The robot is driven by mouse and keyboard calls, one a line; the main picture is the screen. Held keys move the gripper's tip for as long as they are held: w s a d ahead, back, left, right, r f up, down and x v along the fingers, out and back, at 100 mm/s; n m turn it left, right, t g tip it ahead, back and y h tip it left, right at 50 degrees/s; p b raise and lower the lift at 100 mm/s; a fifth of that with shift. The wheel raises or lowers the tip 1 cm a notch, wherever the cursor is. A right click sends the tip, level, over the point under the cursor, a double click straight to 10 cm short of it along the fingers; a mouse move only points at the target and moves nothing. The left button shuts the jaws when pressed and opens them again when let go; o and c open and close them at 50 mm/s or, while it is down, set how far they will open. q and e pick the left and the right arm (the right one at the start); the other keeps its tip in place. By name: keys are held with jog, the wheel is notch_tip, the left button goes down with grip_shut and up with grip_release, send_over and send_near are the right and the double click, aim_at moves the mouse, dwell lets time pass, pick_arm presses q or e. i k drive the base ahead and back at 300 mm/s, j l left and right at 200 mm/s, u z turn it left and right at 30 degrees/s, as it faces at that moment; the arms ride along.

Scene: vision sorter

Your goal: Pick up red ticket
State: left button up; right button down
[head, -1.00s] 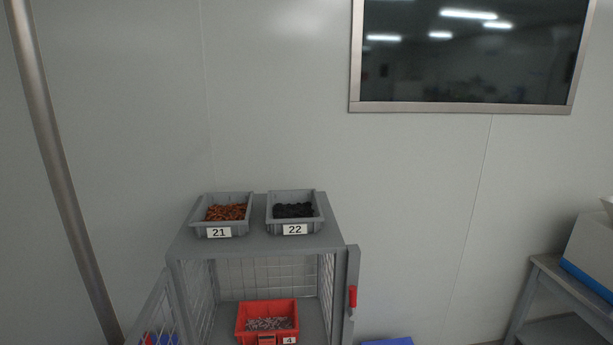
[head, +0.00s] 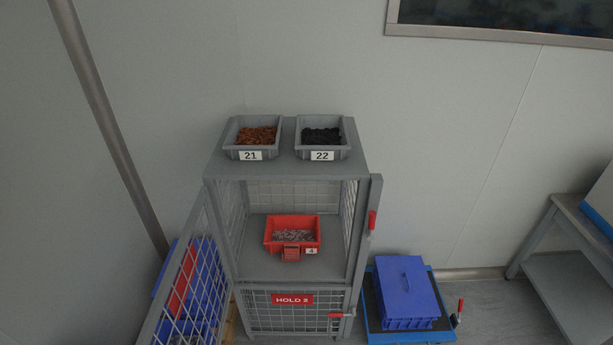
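A small red tag-like piece (head: 291,252) sits at the front of a red bin (head: 271,242), beside a white label reading 4. It may be the red ticket, but it is too small to be sure. The bin holds small pale parts and stands on the middle shelf of a grey mesh cabinet (head: 260,270), whose upper door is open. A red HOLD 2 sign (head: 292,299) is on the lower mesh door. Neither of my grippers is in view.
Grey bins 21 (head: 250,155) and 22 (head: 322,155) stand on top of the cabinet. The open mesh door (head: 190,290) swings out at left, with blue and red bins behind it. A blue lidded crate (head: 405,290) sits at right, near a grey table (head: 560,268). Floor between them is clear.

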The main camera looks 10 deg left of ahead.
aim_at(289, 248)
jog(key=u, duration=0.3)
jog(key=i+l+u, duration=0.15)
jog(key=i+u, duration=0.25)
jog(key=i+l+u, duration=0.2)
jog(key=u, duration=0.15)
jog(key=i+l+u, duration=0.25)
jog(key=l+u, duration=0.15)
jog(key=i+l+u, duration=0.2)
jog(key=l+u, duration=0.15)
